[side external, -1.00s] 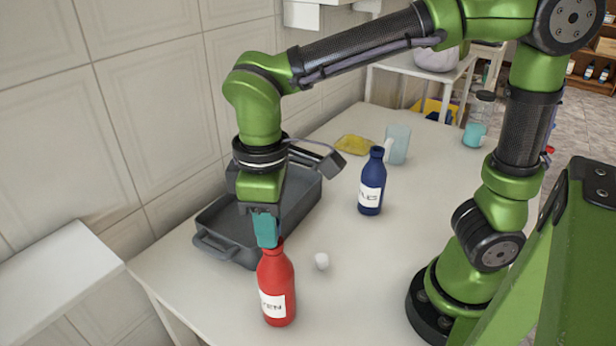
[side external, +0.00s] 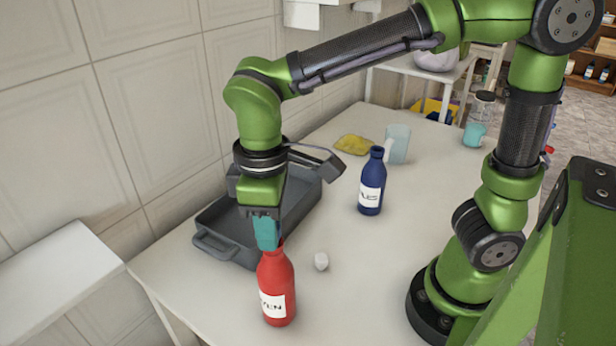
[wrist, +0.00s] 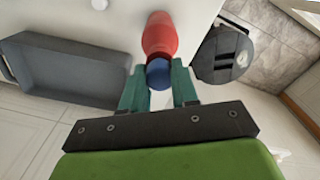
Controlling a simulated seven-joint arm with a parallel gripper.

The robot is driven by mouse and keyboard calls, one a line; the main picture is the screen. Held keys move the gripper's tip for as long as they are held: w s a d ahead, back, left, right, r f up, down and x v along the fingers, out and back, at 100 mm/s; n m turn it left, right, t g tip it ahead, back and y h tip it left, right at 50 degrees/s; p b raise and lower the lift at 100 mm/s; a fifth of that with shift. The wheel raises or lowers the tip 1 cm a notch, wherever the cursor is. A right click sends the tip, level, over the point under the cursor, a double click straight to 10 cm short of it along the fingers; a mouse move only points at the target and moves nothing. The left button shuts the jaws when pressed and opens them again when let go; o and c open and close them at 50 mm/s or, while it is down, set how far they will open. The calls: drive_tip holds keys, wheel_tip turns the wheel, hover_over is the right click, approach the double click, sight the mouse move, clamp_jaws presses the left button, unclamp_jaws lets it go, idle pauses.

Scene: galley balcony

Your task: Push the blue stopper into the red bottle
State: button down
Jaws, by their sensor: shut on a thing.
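The red bottle (side external: 276,290) with a white label stands upright near the front of the white table. My gripper (side external: 266,234) points down right over its mouth, teal fingertips at the level of the bottle's top. In the wrist view, the blue stopper (wrist: 159,74) sits between the two fingertips (wrist: 159,86), which are shut on it. The red bottle (wrist: 160,36) shows directly beyond the stopper, lined up with it. In the side view the fingers hide the stopper. I cannot tell whether its lower end is inside the bottle neck.
A grey tray (side external: 222,246) stands close behind the bottle and gripper. A small white piece (side external: 321,261) lies right of the bottle. A dark blue bottle (side external: 371,188), a clear cup (side external: 398,145) and a yellow cloth (side external: 354,145) are farther back.

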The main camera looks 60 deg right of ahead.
drive_tip(key=shift+f, duration=0.15)
drive_tip(key=c, duration=0.8)
unclamp_jaws()
wheel_tip(320, 180, up, 12)
